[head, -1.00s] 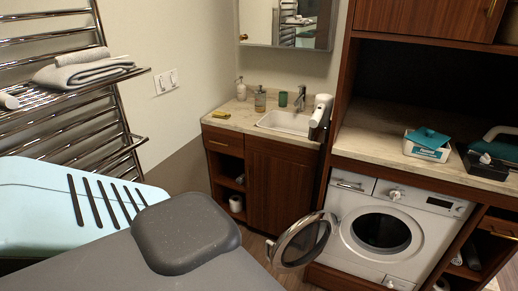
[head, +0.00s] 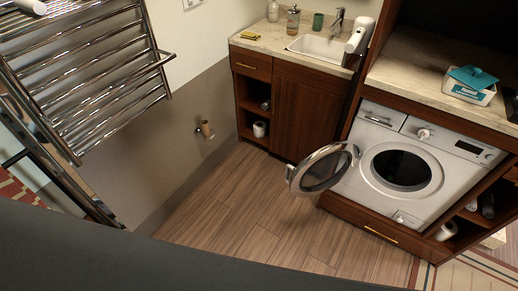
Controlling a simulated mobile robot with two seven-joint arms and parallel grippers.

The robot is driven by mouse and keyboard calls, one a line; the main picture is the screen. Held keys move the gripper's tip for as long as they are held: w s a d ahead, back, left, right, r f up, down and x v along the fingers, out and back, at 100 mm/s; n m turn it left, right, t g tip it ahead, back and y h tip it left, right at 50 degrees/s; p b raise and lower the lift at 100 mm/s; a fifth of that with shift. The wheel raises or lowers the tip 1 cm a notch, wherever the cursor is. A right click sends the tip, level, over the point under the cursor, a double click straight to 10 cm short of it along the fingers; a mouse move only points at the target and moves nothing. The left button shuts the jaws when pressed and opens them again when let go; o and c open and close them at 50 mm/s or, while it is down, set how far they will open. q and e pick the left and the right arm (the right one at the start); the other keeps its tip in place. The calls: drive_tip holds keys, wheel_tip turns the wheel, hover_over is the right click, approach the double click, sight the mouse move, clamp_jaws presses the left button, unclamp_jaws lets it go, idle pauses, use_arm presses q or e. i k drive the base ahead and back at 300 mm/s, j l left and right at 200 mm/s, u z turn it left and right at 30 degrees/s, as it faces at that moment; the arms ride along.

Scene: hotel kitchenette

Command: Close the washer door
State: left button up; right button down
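The white washer (head: 398,168) stands under the counter at the right of the head view. Its round door (head: 323,170), with a chrome rim and dark glass, hangs wide open to the left of the washer. The dark round drum opening (head: 401,169) is uncovered. Neither of my grippers shows in the head view, so nothing of mine is seen touching the door.
A wooden sink cabinet (head: 305,113) stands behind and left of the door. A chrome towel rack (head: 90,75) is on the left wall. The wood floor (head: 225,215) before the washer is clear. A dark grey surface crosses the bottom edge.

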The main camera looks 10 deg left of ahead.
sight(355, 156)
drive_tip(key=i+u, duration=0.2)
drive_tip(key=u, duration=0.25)
drive_tip(key=i+l, duration=0.1)
drive_tip(key=i, duration=0.6)
